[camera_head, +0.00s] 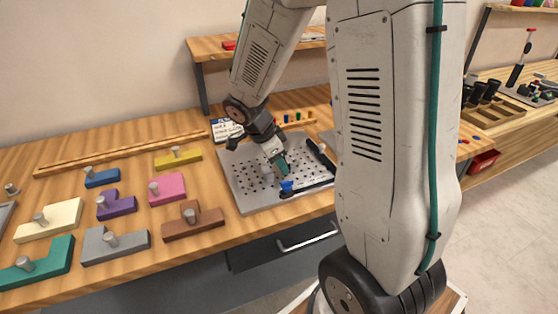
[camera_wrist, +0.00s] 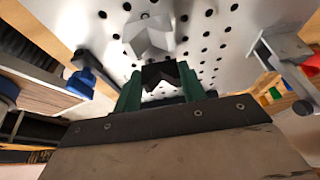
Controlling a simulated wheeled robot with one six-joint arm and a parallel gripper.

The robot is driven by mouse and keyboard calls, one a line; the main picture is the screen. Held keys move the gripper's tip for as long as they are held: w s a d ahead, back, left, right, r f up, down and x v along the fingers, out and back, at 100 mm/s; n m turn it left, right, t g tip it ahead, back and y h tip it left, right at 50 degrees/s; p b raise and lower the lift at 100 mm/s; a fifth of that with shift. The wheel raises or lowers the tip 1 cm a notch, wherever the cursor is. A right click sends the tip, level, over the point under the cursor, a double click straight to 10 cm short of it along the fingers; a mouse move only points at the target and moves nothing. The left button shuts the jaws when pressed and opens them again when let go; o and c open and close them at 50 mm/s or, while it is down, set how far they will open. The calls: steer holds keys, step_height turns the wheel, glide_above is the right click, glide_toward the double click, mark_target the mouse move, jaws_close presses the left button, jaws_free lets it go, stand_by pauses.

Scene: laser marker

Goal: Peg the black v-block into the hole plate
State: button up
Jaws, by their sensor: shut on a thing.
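The hole plate (camera_head: 240,190) is a pale grey sheet with rows of dark holes, lying flat on the bench. It also fills the upper middle of the wrist view (camera_wrist: 222,48). My gripper (camera_head: 281,168) is over the plate, pointing down. In the wrist view its green fingers (camera_wrist: 160,88) are shut on the black v-block (camera_wrist: 163,73), whose notched top shows between them. The fingers hide much of the block, and I cannot tell if it touches the plate. A light grey v-shaped block (camera_wrist: 148,36) is on the plate just beyond the black one.
A black bar (camera_head: 320,155) and a blue-knobbed part (camera_head: 287,186) lie at the plate's right and front edges. Several coloured knobbed blocks, including a brown one (camera_head: 190,222), lie left of the plate. A grey bracket (camera_wrist: 280,48) is right of the gripper in the wrist view.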

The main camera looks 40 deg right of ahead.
steer(key=shift+f, duration=0.55)
stand_by(0.4)
steer(key=o, duration=1.1)
steer(key=shift+c, duration=0.2)
steer(key=v, duration=0.7)
steer(key=shift+w+a+r, duration=0.1)
steer(key=shift+a+r, duration=0.05)
steer(key=shift+r, duration=0.2)
